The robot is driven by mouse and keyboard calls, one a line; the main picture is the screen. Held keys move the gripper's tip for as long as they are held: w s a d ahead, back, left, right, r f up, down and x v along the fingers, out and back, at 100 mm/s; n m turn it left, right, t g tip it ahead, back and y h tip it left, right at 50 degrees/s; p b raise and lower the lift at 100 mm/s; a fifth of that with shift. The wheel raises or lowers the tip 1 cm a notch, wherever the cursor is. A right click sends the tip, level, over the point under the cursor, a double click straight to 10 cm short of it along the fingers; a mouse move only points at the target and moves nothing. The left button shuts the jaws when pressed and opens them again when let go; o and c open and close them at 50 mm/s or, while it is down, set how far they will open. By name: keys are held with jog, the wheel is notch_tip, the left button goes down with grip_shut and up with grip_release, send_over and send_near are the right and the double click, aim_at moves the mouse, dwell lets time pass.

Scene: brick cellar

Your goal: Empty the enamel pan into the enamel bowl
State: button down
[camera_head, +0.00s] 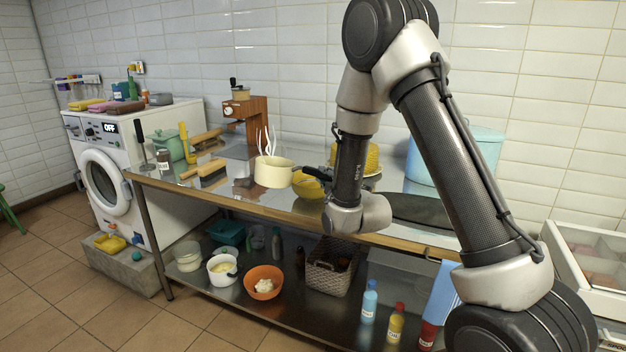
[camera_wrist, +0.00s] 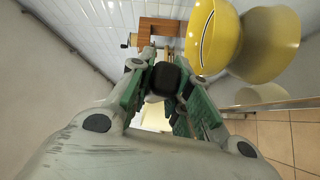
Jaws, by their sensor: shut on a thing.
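A cream pan (camera_head: 273,174) with a black handle (camera_head: 314,171) is above the left-middle part of the steel table, upright or nearly so. Whether it touches the tabletop I cannot tell, and its contents are hidden. A yellow bowl (camera_head: 307,187) stands just right of the pan, partly behind the handle and my arm. It also shows in the wrist view (camera_wrist: 215,38), at the upper right, beside my fingers. My gripper (camera_wrist: 160,85) is shut on the pan's black handle in the wrist view. My arm hides the gripper in the head view.
A wooden grinder (camera_head: 246,112) stands behind the pan, and a brush (camera_head: 206,174) lies to its left. A yellow ribbed object (camera_head: 356,156) and a blue canister (camera_head: 470,150) stand at the back right. The lower shelf holds an orange bowl (camera_head: 263,276) and a basket (camera_head: 330,274).

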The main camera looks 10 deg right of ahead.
jog(key=shift+w+d+f+m+g, duration=0.15)
jog(key=shift+w+d+f+m, duration=0.05)
jog(key=shift+d+m, duration=0.3)
jog(key=shift+w+d+f+m+g, duration=0.2)
jog(key=shift+d+m, duration=0.2)
jog(key=shift+m, duration=0.2)
jog(key=shift+w+d+f+m+g, duration=0.15)
jog(key=shift+w+d+m+g, duration=0.05)
jog(key=shift+d+m, duration=0.35)
jog(key=shift+w+d+f+m+g, duration=0.2)
jog(key=shift+d+m, duration=0.25)
jog(key=shift+m, duration=0.2)
jog(key=shift+d+f+m+y+p, duration=0.1)
jog(key=shift+f+m+y+p, duration=0.25)
jog(key=shift+f+m, duration=0.45)
dwell(0.6)
jog(key=shift+f+m+g, duration=0.25)
jog(key=shift+m, duration=0.35)
dwell(0.9)
jog(key=shift+a+f+m+y+p, duration=0.15)
jog(key=shift+f+m+p, duration=0.2)
jog(key=shift+f, duration=0.1)
jog(key=shift+a+f+m+y+p, duration=0.1)
jog(key=shift+a+f+m+p, duration=0.1)
jog(key=shift+f+m, duration=0.2)
dwell(0.6)
jog(key=shift+s+a+f+m+g+y, duration=0.15)
jog(key=shift+m+g+y, duration=0.15)
jog(key=shift+m, duration=0.35)
dwell(0.7)
